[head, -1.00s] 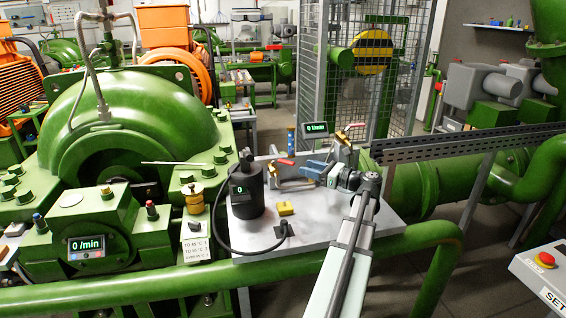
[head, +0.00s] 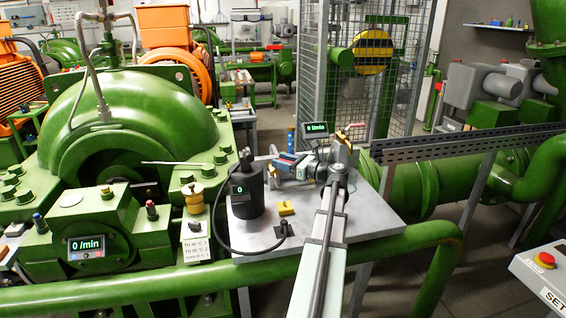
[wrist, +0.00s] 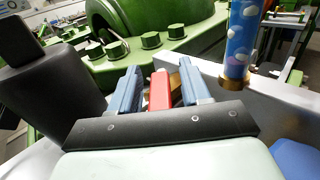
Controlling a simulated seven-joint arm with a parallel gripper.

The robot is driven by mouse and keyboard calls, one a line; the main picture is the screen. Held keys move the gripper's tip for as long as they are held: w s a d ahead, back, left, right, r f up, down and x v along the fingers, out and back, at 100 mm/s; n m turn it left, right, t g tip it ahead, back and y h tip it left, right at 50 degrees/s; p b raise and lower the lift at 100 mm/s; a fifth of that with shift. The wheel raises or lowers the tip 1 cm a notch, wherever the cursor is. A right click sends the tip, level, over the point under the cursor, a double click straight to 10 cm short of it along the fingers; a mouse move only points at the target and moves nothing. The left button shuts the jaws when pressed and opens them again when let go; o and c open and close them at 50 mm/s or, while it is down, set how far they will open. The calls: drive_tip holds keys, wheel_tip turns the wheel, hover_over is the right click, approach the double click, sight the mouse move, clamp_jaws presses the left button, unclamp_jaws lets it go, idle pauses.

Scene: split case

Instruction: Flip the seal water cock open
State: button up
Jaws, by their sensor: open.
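My gripper (head: 284,161) is over the grey bench plate in the head view, its blue fingers pointing left. In the wrist view my gripper (wrist: 160,83) is open, with a red lever (wrist: 159,92) between its two blue fingers. A narrow gap seems to show on each side of the lever. In the head view my gripper mostly hides this cock; a bit of red (head: 276,160) shows by the fingertips. I cannot tell from labels which cock is the seal water one.
A black cylinder (head: 246,192) with a cable stands left of my gripper, close by in the wrist view (wrist: 45,90). A blue patterned tube (wrist: 243,40) rises at the right there. A slotted rail (head: 465,142) is at right.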

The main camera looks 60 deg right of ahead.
clamp_jaws()
idle(0.3)
idle(0.3)
